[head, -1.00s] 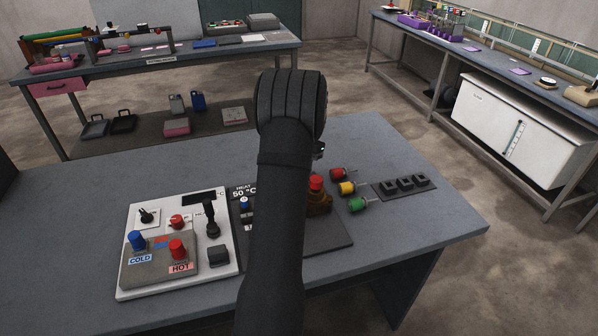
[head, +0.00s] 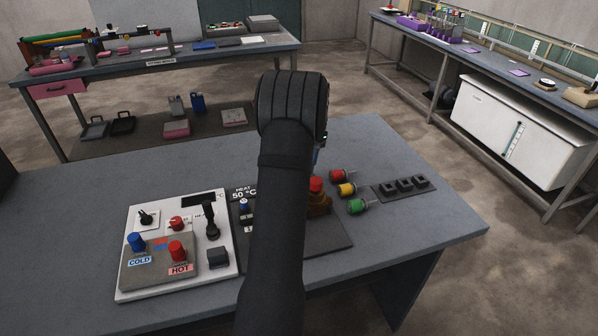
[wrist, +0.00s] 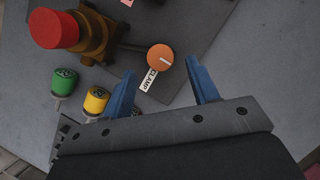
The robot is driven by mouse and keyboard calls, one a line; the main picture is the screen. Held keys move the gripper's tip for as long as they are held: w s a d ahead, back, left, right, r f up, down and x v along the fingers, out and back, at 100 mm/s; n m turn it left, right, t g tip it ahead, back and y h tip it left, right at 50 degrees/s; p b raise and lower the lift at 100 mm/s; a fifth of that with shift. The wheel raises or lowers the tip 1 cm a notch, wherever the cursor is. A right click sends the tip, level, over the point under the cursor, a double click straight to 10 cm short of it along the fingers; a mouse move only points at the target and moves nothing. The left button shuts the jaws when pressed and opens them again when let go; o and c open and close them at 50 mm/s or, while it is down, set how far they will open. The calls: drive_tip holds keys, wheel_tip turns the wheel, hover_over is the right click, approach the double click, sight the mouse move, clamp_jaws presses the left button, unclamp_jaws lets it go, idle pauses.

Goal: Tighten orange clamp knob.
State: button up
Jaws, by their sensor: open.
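The orange clamp knob (wrist: 160,58) shows in the wrist view, round, with a pale line across its top. A white label reading CLAMP (wrist: 149,80) lies beside it on the dark panel (wrist: 190,20). My gripper (wrist: 168,75) is open, with its two blue fingers apart. In the head view my dark arm hides the knob and most of the gripper.
A red mushroom button on a brass body (head: 317,186) stands close to the knob. A white control panel (head: 128,285) is left of my arm.

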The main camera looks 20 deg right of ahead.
drive_tip(key=v, duration=0.8)
drive_tip(key=x, duration=1.2)
drive_tip(key=shift+w+d+r, duration=0.1)
